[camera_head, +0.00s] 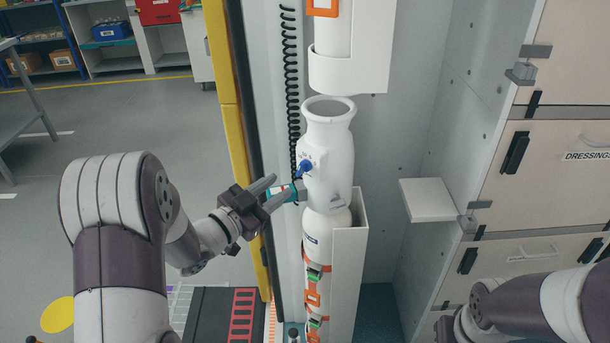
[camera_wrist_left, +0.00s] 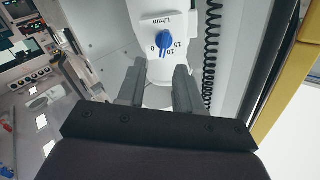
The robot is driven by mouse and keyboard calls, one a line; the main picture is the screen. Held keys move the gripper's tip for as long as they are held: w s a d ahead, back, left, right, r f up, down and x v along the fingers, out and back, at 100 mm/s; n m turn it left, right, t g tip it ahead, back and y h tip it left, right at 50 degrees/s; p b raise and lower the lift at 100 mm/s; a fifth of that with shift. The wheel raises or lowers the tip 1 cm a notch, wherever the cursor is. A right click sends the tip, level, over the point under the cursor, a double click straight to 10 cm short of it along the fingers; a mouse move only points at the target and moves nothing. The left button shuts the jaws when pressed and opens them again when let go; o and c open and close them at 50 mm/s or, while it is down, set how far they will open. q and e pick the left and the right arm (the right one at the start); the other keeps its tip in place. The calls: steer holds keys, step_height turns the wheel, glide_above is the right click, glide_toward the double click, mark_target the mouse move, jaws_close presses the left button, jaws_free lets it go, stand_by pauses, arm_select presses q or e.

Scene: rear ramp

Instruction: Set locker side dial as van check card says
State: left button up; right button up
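The blue dial (camera_head: 304,169) sits on the side of a white cylinder-shaped unit (camera_head: 328,165). In the left wrist view the dial (camera_wrist_left: 164,40) has a printed scale marked L/min, with 0, 10 and 15 around it; its exact setting is too small to tell. My left gripper (camera_head: 274,190) is open, its fingers pointing at the unit just below the dial. In the left wrist view the left gripper (camera_wrist_left: 158,70) has a clear gap between its fingers, and the dial lies beyond their tips. My right gripper is not in view. I cannot make out a van check card.
A teal and white piece (camera_head: 283,193) shows by the left fingertips. A black coiled cord (camera_head: 291,80) hangs left of the unit, beside a yellow post (camera_head: 228,110). A small white shelf (camera_head: 428,200) and drawers (camera_head: 545,170) stand at right. Open floor lies at left.

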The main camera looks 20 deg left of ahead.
arm_select(q)
steer(key=v, duration=0.5)
steer(key=shift+s, duration=0.25)
